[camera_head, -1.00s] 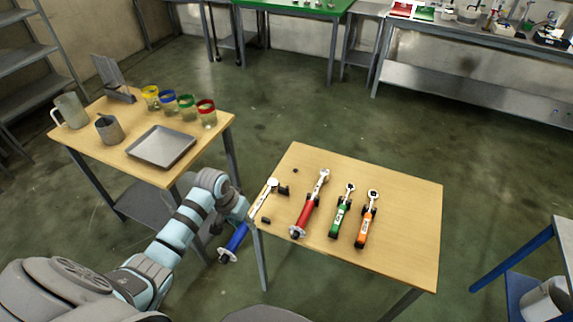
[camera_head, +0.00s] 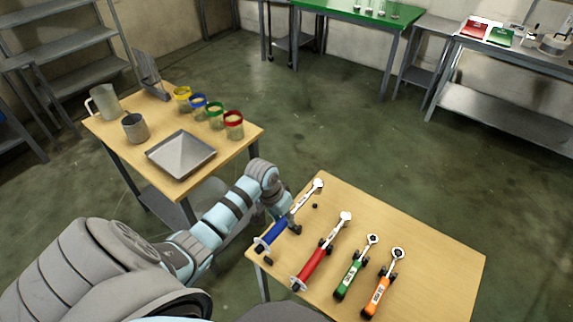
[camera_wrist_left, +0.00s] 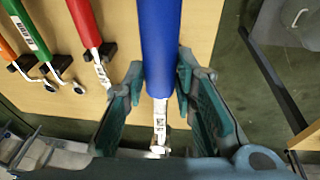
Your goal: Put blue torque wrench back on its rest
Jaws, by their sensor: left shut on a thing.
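The blue torque wrench (camera_head: 271,235) has a blue handle and a metal shaft and head. My left gripper (camera_head: 288,219) is shut on it by the handle's shaft end; the left wrist view shows the fingers (camera_wrist_left: 160,78) on both sides of the blue handle (camera_wrist_left: 160,35). The wrench is over the left edge of the wooden table (camera_head: 420,240), roughly parallel to the other wrenches. A black block (camera_head: 297,230) and another (camera_head: 267,261) on the table beside it look like its rest. I cannot tell its exact height. My right gripper is out of view.
Red (camera_head: 318,257), green (camera_head: 353,274) and orange (camera_head: 380,290) torque wrenches lie in a row to the right. A small black piece (camera_head: 315,206) sits near the blue wrench's head. Another table holds a metal tray (camera_head: 181,153) and several jars.

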